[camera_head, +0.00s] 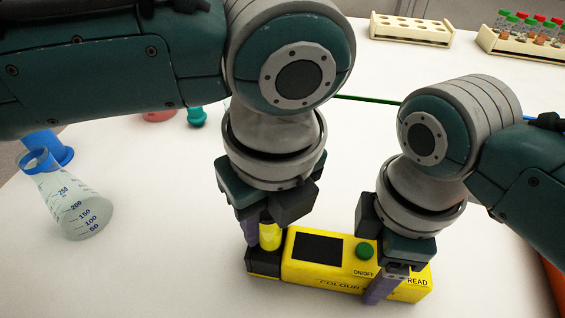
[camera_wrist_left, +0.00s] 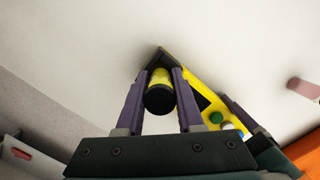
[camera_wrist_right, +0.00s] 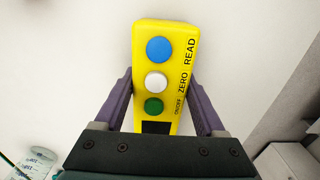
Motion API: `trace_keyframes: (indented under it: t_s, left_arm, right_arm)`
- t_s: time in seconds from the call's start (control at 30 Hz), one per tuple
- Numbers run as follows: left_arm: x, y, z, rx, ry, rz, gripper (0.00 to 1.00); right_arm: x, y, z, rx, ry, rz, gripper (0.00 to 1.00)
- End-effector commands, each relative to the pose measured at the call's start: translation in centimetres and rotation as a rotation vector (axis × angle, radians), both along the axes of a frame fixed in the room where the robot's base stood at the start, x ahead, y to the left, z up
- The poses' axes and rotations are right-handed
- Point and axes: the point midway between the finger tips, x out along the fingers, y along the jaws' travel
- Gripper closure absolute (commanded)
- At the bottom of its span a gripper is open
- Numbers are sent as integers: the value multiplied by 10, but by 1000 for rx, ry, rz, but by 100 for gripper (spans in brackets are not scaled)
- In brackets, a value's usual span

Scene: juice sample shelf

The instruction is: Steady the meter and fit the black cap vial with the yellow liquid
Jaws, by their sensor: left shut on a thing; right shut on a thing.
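The yellow meter (camera_head: 335,273) lies on the white table with its dark screen and green button showing. It also shows in the right wrist view (camera_wrist_right: 165,22), with blue, white and green buttons. My right gripper (camera_head: 385,285) is shut across the meter's button end, a finger on each side. My left gripper (camera_head: 262,230) is shut on the vial with yellow liquid (camera_head: 270,238), over the black end block (camera_head: 263,264) of the meter. The vial's black cap (camera_wrist_left: 160,98) faces the left wrist camera between the fingers. I cannot tell how deep the vial sits in the block.
A flask (camera_head: 78,208) stands at the left beside a blue object (camera_head: 50,147). A vial rack (camera_head: 525,46) with red and green caps and an emptier rack (camera_head: 410,30) stand at the back right. The table in front of the flask is clear.

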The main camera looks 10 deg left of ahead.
Motion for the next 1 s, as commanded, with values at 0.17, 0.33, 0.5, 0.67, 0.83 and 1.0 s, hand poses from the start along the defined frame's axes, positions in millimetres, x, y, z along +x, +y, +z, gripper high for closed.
trace_keyframes:
  t_s: [0.17, 0.33, 0.5, 0.67, 0.83, 1.0]
  left_arm:
    - [0, 0, -4, -1, 1, 0, 100]
    - [0, 0, -8, 0, 0, -1, 100]
    - [0, 0, -8, 1, -1, 0, 100]
    - [0, 0, -3, -1, -2, 1, 100]
    - [1, 0, 5, -1, -3, 0, 100]
    - [1, 0, 9, 0, -1, 0, 100]
  right_arm:
    - [0, 0, 0, 1, -1, 0, 100]
    - [0, 0, 0, 1, -1, 0, 100]
    - [0, 1, 0, 1, -1, 1, 100]
    - [0, 1, 0, 1, -1, 1, 100]
    - [0, 0, 0, 1, -1, 0, 100]
    - [0, 0, 0, 1, -1, 0, 100]
